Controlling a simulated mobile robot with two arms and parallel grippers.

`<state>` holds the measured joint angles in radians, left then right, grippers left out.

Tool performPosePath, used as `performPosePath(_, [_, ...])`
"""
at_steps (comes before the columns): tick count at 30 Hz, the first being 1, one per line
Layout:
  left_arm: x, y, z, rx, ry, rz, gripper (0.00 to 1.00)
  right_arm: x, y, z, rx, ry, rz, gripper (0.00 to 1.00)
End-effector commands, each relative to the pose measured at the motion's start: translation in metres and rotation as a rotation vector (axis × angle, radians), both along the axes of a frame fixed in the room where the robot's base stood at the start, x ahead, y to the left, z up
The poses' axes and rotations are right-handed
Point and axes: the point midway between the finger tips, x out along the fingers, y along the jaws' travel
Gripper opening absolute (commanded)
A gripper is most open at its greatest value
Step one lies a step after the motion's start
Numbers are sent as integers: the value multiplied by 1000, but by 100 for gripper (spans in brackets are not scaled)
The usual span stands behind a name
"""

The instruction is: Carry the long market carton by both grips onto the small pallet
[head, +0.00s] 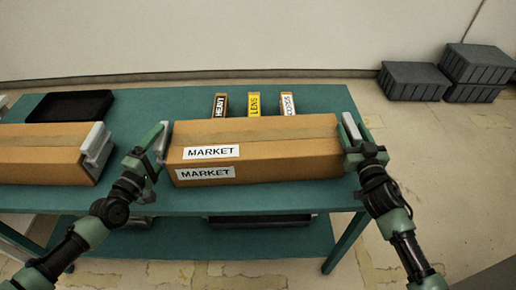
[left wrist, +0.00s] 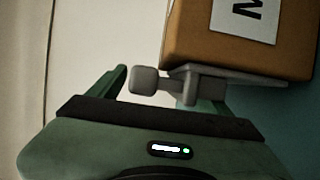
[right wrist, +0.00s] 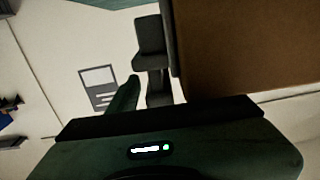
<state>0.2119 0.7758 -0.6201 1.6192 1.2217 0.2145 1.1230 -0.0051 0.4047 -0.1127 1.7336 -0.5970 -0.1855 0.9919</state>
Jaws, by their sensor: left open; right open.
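The long market carton (head: 258,152), brown with tape and two MARKET labels, lies lengthwise on the green table. My left gripper (head: 158,146) is open at its left end. In the left wrist view, the carton's grey grip (left wrist: 185,82) reaches into the space between my open fingers; contact cannot be told. My right gripper (head: 358,140) is open at the carton's right end, by a pale grip (head: 350,127). In the right wrist view, the dark-looking grip (right wrist: 153,55) stands beside one finger; the other finger is hidden. I cannot make out a small pallet.
Another brown carton (head: 45,152) with a grey end grip (head: 96,145) lies close left of my left gripper. A black tray (head: 72,106) is at the back left. Small boxes labelled HEAVY (head: 220,105), LENS (head: 254,104) and another (head: 287,104) stand behind. Grey crates (head: 412,80) sit on the floor.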

Motion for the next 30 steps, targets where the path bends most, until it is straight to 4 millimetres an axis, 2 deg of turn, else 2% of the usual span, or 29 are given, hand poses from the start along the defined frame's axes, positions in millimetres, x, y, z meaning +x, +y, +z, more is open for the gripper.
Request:
performPosePath(1, [0,0,0,0,0,0,79,0,0,0,0,0,0,49])
performPosePath(2, [0,0,0,0,0,0,74,0,0,0,0,0,0,44])
performPosePath(6, [0,0,0,0,0,0,35,0,0,0,0,0,0,5])
performPosePath(7, [0,0,0,0,0,0,26,0,0,0,1,0,0,0])
performPosePath(9, [0,0,0,0,0,0,7,0,0,0,1,0,0,0])
performPosePath(10, [0,0,0,0,0,0,0,0,0,0,1,0,0,0])
performPosePath(30, [0,1,-1,1,2,0,0,0,0,0,1,-1,0,0])
